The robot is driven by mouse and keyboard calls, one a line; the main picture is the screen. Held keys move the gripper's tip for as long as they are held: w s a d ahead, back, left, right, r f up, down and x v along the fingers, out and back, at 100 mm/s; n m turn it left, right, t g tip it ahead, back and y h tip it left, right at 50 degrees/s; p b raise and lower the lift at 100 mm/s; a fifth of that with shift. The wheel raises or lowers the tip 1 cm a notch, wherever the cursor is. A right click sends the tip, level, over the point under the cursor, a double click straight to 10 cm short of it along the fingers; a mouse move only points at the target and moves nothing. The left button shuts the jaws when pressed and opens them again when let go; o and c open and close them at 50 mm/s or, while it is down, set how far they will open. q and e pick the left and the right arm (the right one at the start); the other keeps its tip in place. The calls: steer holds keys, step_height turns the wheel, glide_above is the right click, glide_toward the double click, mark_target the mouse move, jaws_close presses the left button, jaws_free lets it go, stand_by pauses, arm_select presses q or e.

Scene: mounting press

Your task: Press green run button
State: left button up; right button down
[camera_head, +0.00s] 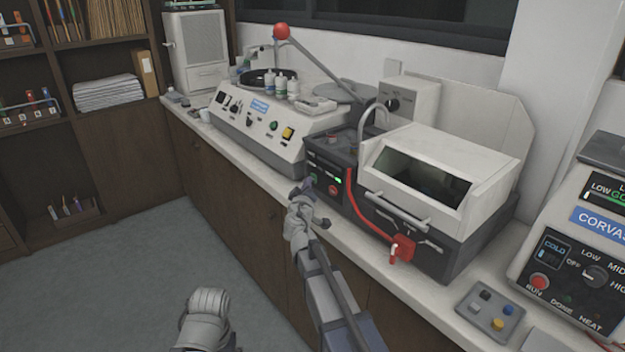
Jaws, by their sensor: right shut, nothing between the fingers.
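The machine with the white hood has a dark front panel (325,172). This panel carries a lit green indicator and a red button (333,191). A small greenish button (313,180) shows at the panel's left side, partly behind my right fingertips. My right gripper (304,187) is shut and empty, its tips right in front of that panel's lower left. I cannot tell whether they touch the button. Of my left arm only a grey link shows at the bottom; its gripper is not in view.
A red cable and red lockout piece (402,249) hang on the machine's front. A polishing machine (262,130) stands to the left on the white counter (190,122). A grey button box (490,309) and a CORVAS unit (585,250) stand to the right.

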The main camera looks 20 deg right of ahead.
steer(key=shift+s+a, duration=0.2)
steer(key=shift+a, duration=0.3)
steer(key=shift+a, duration=0.1)
steer(key=a, duration=0.1)
steer(key=s+a, duration=0.1)
steer(key=a, duration=0.2)
steer(key=shift+s+a, duration=0.25)
steer(key=shift+s, duration=0.1)
stand_by(0.6)
steer(key=s+a+f+m+g+y, duration=0.1)
steer(key=s+a+f+m+g, duration=0.15)
steer(key=s+f+g, duration=0.45)
steer(key=s+a+f+m+g+y, duration=0.1)
steer(key=s+a+f+g, duration=0.2)
steer(key=s+f, duration=0.65)
steer(key=s+a+f+n+g+y, duration=0.1)
steer(key=s+a+f+g+y, duration=0.15)
steer(key=s+a, duration=0.45)
steer(key=s+a+f+n+g+y, duration=0.1)
steer(key=s+a+g, duration=0.25)
steer(key=s, duration=0.75)
step_height(320, 180, up, 15)
steer(key=p, duration=1.5)
steer(key=shift+d, duration=0.35)
